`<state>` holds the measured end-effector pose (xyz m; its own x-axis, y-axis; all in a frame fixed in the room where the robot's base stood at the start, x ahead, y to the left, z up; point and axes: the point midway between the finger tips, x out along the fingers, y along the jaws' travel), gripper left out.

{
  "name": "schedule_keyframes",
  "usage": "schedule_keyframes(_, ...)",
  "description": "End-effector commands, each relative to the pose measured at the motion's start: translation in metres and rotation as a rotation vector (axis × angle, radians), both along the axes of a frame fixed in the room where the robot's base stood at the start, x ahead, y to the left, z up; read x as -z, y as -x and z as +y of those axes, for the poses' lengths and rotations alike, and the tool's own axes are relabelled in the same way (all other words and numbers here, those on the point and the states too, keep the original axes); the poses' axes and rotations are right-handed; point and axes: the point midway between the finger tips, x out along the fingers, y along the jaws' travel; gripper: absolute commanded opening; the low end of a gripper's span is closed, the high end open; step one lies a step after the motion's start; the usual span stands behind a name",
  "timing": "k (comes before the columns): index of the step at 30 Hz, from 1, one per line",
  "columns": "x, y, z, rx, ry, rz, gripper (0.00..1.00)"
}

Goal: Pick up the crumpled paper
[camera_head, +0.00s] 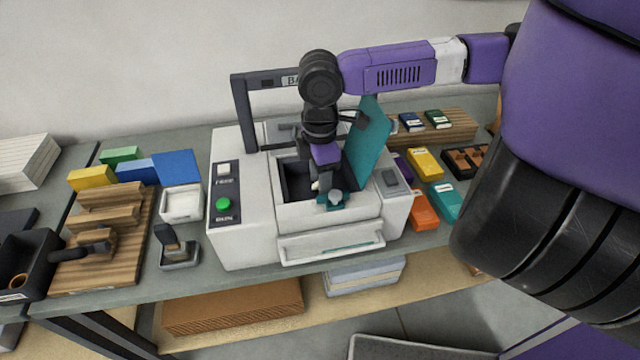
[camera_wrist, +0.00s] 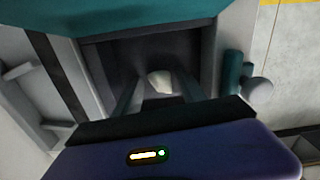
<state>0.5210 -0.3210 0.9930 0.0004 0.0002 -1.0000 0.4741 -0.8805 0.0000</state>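The crumpled paper (camera_wrist: 160,82) is a small off-white lump inside the dark open bay (camera_wrist: 110,58) of the machine. In the wrist view it shows between the ends of my gripper's (camera_wrist: 158,95) two fingers, with dark space beside it. My gripper is open and reaches down into the bay. In the head view my gripper (camera_head: 321,184) is over the bay of the white machine (camera_head: 245,240), and a small pale patch by the fingers may be the paper. Whether the fingers touch the paper cannot be told.
The machine's teal lid (camera_head: 368,140) stands raised beside my wrist, right of the bay. A dark frame (camera_head: 243,115) rises behind. A white tray (camera_head: 183,204) and coloured boxes (camera_head: 424,163) flank the machine.

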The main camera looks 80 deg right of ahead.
Motion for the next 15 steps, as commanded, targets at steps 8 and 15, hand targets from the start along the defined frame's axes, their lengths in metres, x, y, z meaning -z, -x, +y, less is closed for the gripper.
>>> schedule_keyframes(8, -0.0003, 0.0001, -0.0002, 0.0, 0.0, 0.0, 0.0)
schedule_keyframes(15, -0.0008, 0.0001, -0.0003, 0.0, 0.0, 0.0, 0.0)
